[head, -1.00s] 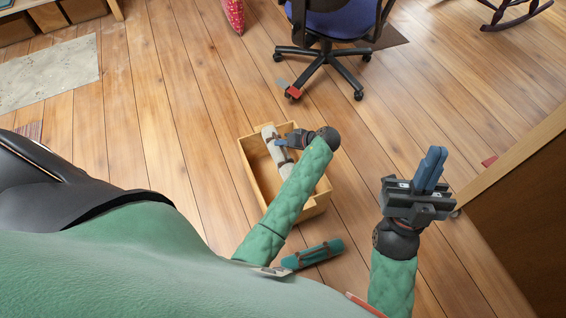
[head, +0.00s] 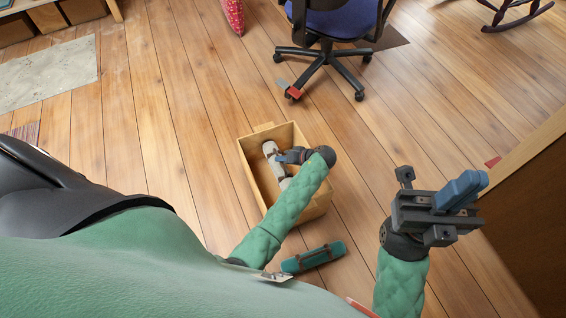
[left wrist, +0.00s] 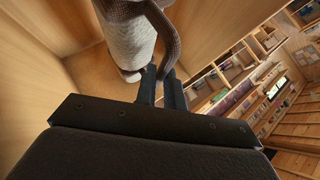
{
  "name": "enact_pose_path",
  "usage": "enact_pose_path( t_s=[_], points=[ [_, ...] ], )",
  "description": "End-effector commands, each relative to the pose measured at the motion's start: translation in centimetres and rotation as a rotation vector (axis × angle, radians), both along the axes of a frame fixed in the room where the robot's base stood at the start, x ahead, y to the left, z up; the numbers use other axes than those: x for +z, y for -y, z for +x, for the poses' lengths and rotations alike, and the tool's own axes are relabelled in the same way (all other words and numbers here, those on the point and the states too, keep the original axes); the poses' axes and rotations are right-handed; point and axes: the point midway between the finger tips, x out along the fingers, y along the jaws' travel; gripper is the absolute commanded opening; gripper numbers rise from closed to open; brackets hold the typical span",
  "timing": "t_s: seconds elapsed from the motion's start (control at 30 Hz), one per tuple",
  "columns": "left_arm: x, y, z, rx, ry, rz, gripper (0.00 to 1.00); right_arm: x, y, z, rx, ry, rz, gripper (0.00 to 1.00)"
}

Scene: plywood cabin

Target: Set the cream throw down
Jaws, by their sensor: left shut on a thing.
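The cream throw (head: 269,149) is a pale roll with brown straps, inside the wooden box (head: 250,165) on the floor. My left gripper (head: 284,157) is shut on its brown strap handle, and my forearm hides part of the roll and box. In the left wrist view the throw (left wrist: 128,38) hangs just beyond my left fingertips (left wrist: 161,75), with the strap between them and the box's wooden walls around it. I cannot tell whether it touches the box bottom. My right gripper (head: 462,190) is empty, its blue fingers together, out to the right.
A teal roll with brown straps (head: 320,256) lies on the floor just in front of the box. A wheeled office chair (head: 325,52) stands behind it. A wooden panel (head: 530,200) is at the right. The floor left of the box is clear.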

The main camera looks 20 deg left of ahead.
Motion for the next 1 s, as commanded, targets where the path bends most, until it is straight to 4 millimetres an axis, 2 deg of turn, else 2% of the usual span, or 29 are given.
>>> enact_pose_path(
  t_s=[0.03, 0.13, 1.0],
  points=[
    [-0.9, 0.0, 0.0, -0.001, -0.001, 0.001, 0.0, -0.3, -0.1, 0.0, 0.004, 0.002, 0.002, 0.0],
    [-1.8, 0.0, 0.0, -0.001, -0.001, 0.001, 0.0, -0.3, -0.2, 0.1, 0.012, 0.001, 0.005, 0.0],
    [-3.1, 0.0, 0.0, -0.001, 0.0, 0.001, 0.0, -0.4, -0.3, 0.1, 0.019, 0.0, 0.012, 0.0]
  ],
)
